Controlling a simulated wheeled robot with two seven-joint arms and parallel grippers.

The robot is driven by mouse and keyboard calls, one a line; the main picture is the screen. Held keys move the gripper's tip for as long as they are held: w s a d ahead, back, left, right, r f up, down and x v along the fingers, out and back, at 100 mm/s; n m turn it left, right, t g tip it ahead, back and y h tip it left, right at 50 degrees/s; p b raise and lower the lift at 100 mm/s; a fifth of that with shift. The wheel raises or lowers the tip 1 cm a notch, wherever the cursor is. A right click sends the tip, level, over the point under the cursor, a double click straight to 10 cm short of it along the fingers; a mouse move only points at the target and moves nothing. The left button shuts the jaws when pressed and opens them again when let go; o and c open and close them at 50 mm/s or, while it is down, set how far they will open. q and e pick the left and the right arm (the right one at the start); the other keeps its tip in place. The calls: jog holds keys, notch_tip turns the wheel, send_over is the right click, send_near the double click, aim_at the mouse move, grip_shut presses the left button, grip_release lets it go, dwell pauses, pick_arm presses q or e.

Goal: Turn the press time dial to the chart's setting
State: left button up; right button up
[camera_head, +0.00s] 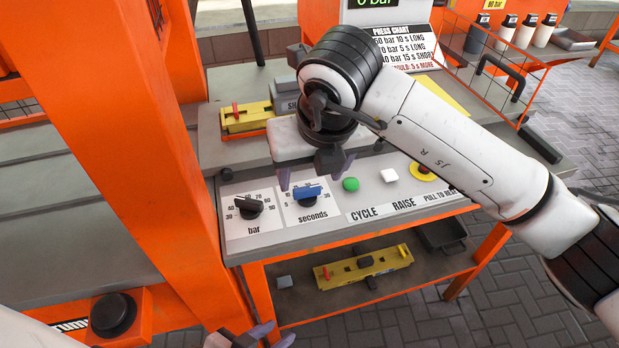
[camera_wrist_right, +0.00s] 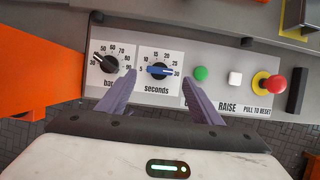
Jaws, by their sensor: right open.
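The blue press time dial (camera_head: 308,194), marked "seconds", sits on the white control panel. In the right wrist view the dial (camera_wrist_right: 160,71) lies roughly between my fingertips, its bar nearly level across a scale from 5 to 30. My right gripper (camera_head: 315,172) is open just above it, also seen in the wrist view (camera_wrist_right: 164,84); contact cannot be told. The press chart (camera_head: 404,46) behind shows bar and seconds lines with LONG or SHORT, its left edge partly hidden by my arm. My left gripper (camera_head: 274,336) is at the bottom edge, fingers apart, partly cut off.
A black bar dial (camera_head: 249,207) is left of the blue one. A green CYCLE button (camera_head: 350,184), a white RAISE button (camera_head: 389,175) and a red pull-to-reset button (camera_head: 422,170) are to the right. Orange press posts stand left. A yellow mould (camera_head: 363,267) lies on the shelf below.

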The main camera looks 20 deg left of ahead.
aim_at(307, 188)
jog(key=x, duration=0.5)
jog(key=shift+w+a, duration=0.1)
jog(key=c, duration=1.1)
